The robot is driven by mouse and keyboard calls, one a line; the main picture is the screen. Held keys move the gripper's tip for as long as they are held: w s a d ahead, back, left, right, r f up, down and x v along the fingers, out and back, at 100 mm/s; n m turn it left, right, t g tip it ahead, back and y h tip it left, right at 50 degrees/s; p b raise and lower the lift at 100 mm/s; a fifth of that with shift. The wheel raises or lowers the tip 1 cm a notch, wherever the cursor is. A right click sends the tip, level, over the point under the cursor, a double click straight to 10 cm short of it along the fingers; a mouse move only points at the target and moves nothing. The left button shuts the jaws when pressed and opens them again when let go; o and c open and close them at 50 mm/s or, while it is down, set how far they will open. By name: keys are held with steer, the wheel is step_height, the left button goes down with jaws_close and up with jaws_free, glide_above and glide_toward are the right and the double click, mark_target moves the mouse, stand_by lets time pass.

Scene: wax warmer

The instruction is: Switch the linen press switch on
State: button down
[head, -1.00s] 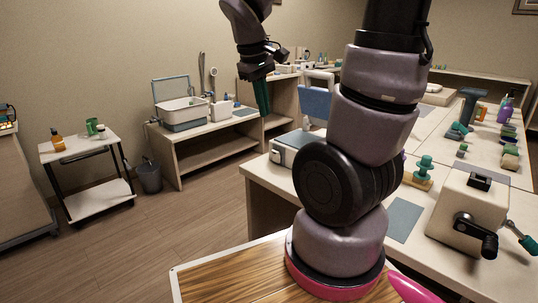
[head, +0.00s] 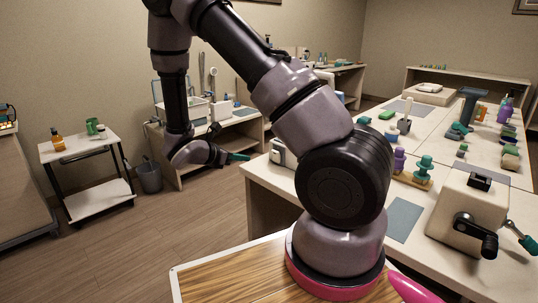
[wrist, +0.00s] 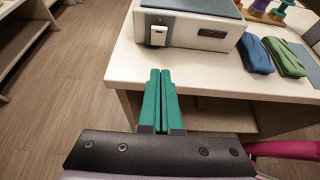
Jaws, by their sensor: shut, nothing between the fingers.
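A grey box with a blue top (wrist: 210,28) sits at the near edge of the table in the wrist view; it looks like the linen press. A small white switch block (wrist: 158,36) is on its front left; its on or off position is too small to tell. In the head view, the box's white end (head: 279,153) shows left of my arm, which hides the rest. My gripper (wrist: 160,72) has green fingers shut together, empty, pointing at the table edge below the switch and apart from it. In the head view my gripper (head: 239,157) is just left of the box.
The table (wrist: 125,65) has a front edge close to my fingers. Blue (wrist: 255,54) and green (wrist: 284,57) folded cloth-like items lie right of the box. A cream machine with a dark lever (head: 465,215) stands at the right. Open floor (head: 150,240) lies to the left.

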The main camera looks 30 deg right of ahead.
mark_target(276, 152)
steer(key=x, duration=1)
steer(key=shift+d, duration=0.1)
steer(key=shift+w+d+r, duration=0.2)
steer(key=shift+d+r, duration=0.05)
steer(key=shift+d, duration=0.25)
steer(key=shift+w+d+r, duration=0.2)
steer(key=shift+d+r, duration=0.05)
steer(key=shift+d, duration=0.3)
steer(key=shift+w+d+r, duration=0.2)
steer(key=shift+w+d, duration=0.05)
steer(key=shift+d, duration=0.4)
steer(key=shift+w+d+r+y, duration=0.15)
steer(key=shift+d+r+y, duration=0.3)
steer(key=shift+d+y, duration=0.1)
steer(key=shift+d+g, duration=0.1)
steer(key=shift+g, duration=0.2)
